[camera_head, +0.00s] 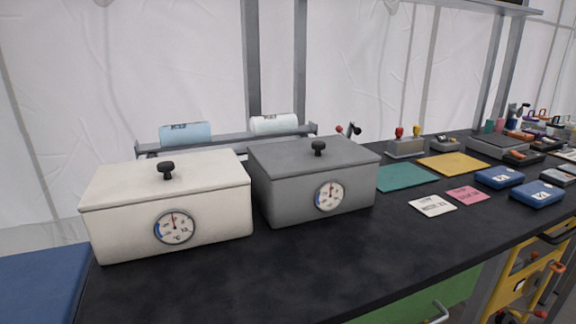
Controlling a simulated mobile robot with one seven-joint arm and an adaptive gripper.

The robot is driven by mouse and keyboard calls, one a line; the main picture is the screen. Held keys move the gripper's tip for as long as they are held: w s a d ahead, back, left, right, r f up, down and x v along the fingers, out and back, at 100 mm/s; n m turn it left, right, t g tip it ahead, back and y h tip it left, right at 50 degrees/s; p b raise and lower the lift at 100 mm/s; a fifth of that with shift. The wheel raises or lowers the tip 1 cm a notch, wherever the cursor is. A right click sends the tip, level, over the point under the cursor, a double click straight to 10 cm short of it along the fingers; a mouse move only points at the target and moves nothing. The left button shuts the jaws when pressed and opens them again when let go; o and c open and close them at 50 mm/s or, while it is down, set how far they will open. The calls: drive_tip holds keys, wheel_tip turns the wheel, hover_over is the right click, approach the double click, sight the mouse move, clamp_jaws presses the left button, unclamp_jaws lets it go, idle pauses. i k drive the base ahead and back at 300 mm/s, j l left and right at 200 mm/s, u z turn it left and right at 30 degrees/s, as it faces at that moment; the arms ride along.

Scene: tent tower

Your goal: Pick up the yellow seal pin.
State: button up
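A small yellow-topped piece (416,131), which looks like the yellow seal pin, stands upright in a grey block (405,150) toward the back of the dark counter, right of centre. A similar red-topped piece (399,133) stands just left of it in the same block. Both are small in this view, and their lower ends are hidden in or behind the block. My gripper is not in view.
A white lidded box (120,220) and a grey lidded box (285,190) with dials stand left. Green (403,177) and yellow mats (455,164) lie before the block. Blue cases (500,177) and clutter fill the right. The counter's (330,260) front middle is clear.

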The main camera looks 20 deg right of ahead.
sight(416, 128)
drive_tip(key=l+z, duration=0.3)
drive_tip(key=l, duration=0.3)
drive_tip(key=i+l+z, duration=0.1)
drive_tip(key=l+z, duration=0.2)
drive_tip(key=l, duration=0.25)
drive_tip(key=l+z, duration=0.1)
drive_tip(key=l, duration=0.35)
drive_tip(key=i+l+z, duration=0.1)
drive_tip(key=l, duration=0.3)
drive_tip(key=i+l+z, duration=0.1)
drive_tip(key=l, duration=0.3)
drive_tip(key=i+l, duration=0.15)
drive_tip(key=l, duration=0.25)
drive_tip(key=i+l, duration=0.1)
drive_tip(key=l, duration=0.35)
drive_tip(key=i+l, duration=0.15)
drive_tip(key=l, duration=0.25)
